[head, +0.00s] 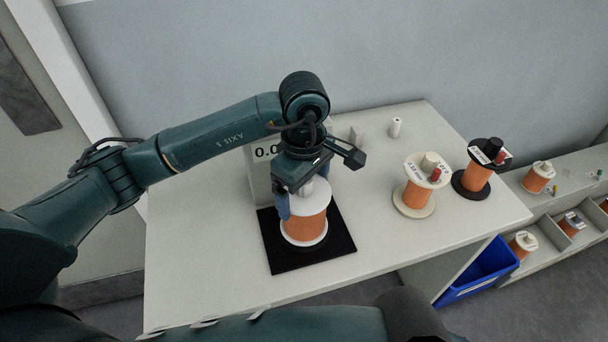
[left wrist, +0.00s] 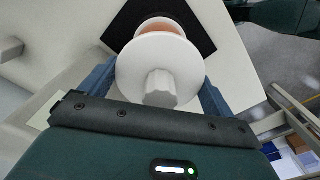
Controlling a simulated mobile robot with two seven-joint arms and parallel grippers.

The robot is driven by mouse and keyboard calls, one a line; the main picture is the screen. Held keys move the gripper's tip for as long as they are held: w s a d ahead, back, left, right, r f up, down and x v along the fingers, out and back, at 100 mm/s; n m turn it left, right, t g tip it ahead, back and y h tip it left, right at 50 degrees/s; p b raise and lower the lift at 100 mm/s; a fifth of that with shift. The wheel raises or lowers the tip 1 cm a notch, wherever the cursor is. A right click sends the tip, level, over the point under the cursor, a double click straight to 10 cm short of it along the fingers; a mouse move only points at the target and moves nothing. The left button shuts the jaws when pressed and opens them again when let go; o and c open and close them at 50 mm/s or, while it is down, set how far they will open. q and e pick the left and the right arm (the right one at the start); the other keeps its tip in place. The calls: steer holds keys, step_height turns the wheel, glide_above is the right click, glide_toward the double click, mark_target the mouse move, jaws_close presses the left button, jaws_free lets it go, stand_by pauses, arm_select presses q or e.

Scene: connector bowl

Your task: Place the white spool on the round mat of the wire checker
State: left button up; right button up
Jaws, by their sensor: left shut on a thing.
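The white spool (head: 306,222) is wound with orange wire and stands upright over a black square mat (head: 340,246) in the head view. I cannot tell whether its lower flange touches the mat. No round mat shows clearly. The wire checker (head: 259,176), a pale box with a digit display, stands behind the mat, partly hidden by my arm. My left gripper (head: 304,196) points down, its blue fingers shut on the white spool. In the left wrist view, the spool's white top flange and knob (left wrist: 160,88) sit between the fingers. My right gripper is not in view.
A cream spool (head: 415,196) and a black spool (head: 476,179) stand to the right on the table (head: 200,250). A blue bin (head: 478,272) and shelves with more spools are beyond the right edge. The table's left part is clear.

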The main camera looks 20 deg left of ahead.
arm_select(q)
steer(key=shift+f, duration=0.55)
steer(key=o, duration=1.8)
steer(key=shift+f, duration=0.1)
step_height(320, 180, up, 12)
steer(key=shift+r+b, duration=0.15)
steer(key=shift+b, duration=0.45)
